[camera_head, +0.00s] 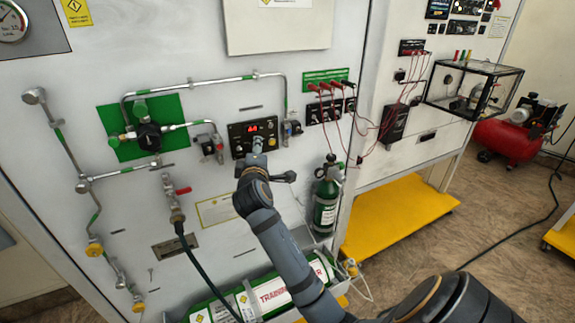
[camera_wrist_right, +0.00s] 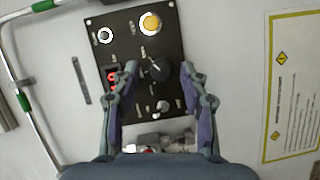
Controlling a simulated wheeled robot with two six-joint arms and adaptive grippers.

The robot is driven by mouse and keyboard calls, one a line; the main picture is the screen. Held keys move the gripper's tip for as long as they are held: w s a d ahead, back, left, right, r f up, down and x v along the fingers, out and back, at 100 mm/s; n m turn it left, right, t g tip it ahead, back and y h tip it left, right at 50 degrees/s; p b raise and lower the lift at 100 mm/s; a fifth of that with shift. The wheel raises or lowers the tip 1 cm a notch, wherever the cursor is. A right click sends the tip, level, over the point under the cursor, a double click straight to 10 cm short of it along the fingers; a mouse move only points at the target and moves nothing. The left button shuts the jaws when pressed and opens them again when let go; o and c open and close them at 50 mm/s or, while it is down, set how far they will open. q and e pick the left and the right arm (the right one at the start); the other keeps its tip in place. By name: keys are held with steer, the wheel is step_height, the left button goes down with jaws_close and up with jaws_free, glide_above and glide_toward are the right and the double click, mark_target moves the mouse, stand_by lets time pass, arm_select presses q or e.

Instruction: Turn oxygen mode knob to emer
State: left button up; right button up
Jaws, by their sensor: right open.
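The black control panel (camera_head: 238,132) is on the white wall in the head view, with a lit red display. The right wrist view shows the panel (camera_wrist_right: 127,48) closer, with a round black knob (camera_wrist_right: 157,69) near its middle. I cannot read the knob's labels or tell its setting. My right gripper (camera_wrist_right: 159,72) is open, its fingertips apart on either side of the knob. Whether they touch it is unclear. In the head view my right gripper (camera_head: 257,147) is in front of the panel and hides part of it. My left gripper is not in view.
In the wrist view, a yellow button (camera_wrist_right: 150,23), a red display (camera_wrist_right: 112,77) and a small switch (camera_wrist_right: 162,106) surround the knob. Pipes (camera_head: 198,82) run left of and above the panel. A green bottle (camera_head: 326,205) stands to the lower right.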

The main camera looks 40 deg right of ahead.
steer(key=s+a+f+n+t+y+b, duration=0.1)
steer(key=s+f+n+t+y+b, duration=0.25)
steer(key=n, duration=0.85)
steer(key=s+f+n+t+y+b, duration=0.15)
steer(key=s+n+t+b, duration=0.35)
steer(key=n, duration=0.8)
steer(key=s+d+f+m+g+h, duration=0.1)
steer(key=s+f+m+g, duration=0.2)
steer(key=f+m, duration=0.4)
steer(key=s+d+f+m+g+h+b, duration=0.1)
steer(key=s+f+m+g, duration=0.3)
steer(key=f+m+g, duration=0.2)
steer(key=s+d+f+m+g, duration=0.1)
steer(key=s+f+m+g, duration=0.2)
steer(key=f+m, duration=0.6)
step_height(320, 180, down, 2)
steer(key=shift+s+d+f+m+g+h, duration=0.2)
steer(key=shift+s+f+m+g+h, duration=0.15)
steer(key=shift+g, duration=0.4)
steer(key=shift+r, duration=0.15)
